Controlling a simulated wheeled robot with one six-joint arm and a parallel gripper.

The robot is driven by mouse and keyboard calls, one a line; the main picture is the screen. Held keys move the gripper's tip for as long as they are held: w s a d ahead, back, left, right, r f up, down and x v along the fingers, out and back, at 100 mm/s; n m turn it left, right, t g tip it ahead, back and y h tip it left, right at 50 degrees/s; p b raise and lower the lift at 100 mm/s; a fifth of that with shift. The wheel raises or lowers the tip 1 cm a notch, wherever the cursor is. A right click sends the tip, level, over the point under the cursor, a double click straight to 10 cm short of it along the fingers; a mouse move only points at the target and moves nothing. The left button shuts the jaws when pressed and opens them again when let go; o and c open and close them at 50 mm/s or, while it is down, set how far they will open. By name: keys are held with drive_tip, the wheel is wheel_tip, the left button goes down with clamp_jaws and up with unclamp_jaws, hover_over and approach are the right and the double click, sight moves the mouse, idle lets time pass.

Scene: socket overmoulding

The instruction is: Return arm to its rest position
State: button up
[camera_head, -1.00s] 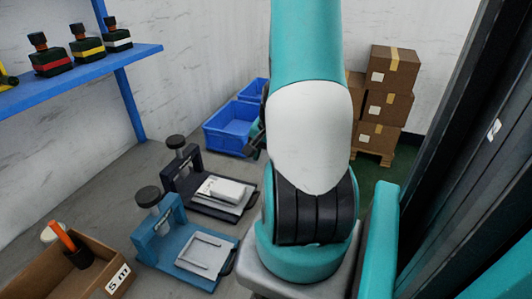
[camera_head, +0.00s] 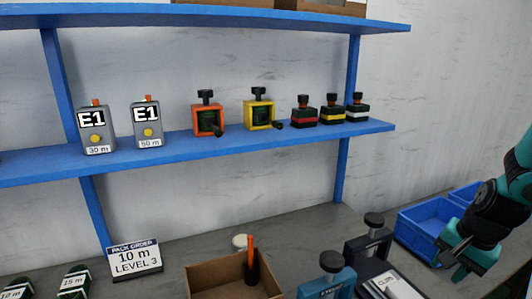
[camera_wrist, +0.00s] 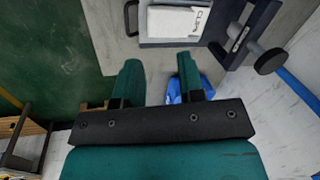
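My gripper (camera_head: 456,268) is at the right of the head view, at the end of my teal and black arm, in front of the blue bins. In the wrist view my gripper (camera_wrist: 160,82) has its two teal fingers apart, with nothing between them. A dark clamp fixture (camera_head: 372,243) holding a white block (camera_head: 396,286) stands left of my gripper on the bench. The wrist view also shows the white block (camera_wrist: 178,21) in the dark fixture (camera_wrist: 245,30), beyond the fingertips.
Blue bins (camera_head: 415,236) stand behind my gripper. A blue clamp fixture (camera_head: 330,280) and a cardboard box (camera_head: 215,280) are on the bench. A blue shelf (camera_head: 220,145) carries moulds and E1 units. A pack order sign (camera_head: 135,260) reads 10 m, level 3.

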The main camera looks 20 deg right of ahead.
drive_tip(key=w+a+r+n+y, duration=0.15)
drive_tip(key=a+r+n, duration=0.4)
drive_tip(key=a, duration=0.55)
drive_tip(key=w+a+r+n+y, duration=0.1)
drive_tip(key=w+a+r+n, duration=0.4)
drive_tip(key=a, duration=0.6)
drive_tip(key=s+a+r+n+g, duration=0.2)
drive_tip(key=s+a+r+n, duration=0.2)
drive_tip(key=s+a+n, duration=0.6)
drive_tip(key=s+a+y, duration=0.1)
drive_tip(key=s+a, duration=0.1)
drive_tip(key=shift+a, duration=0.35)
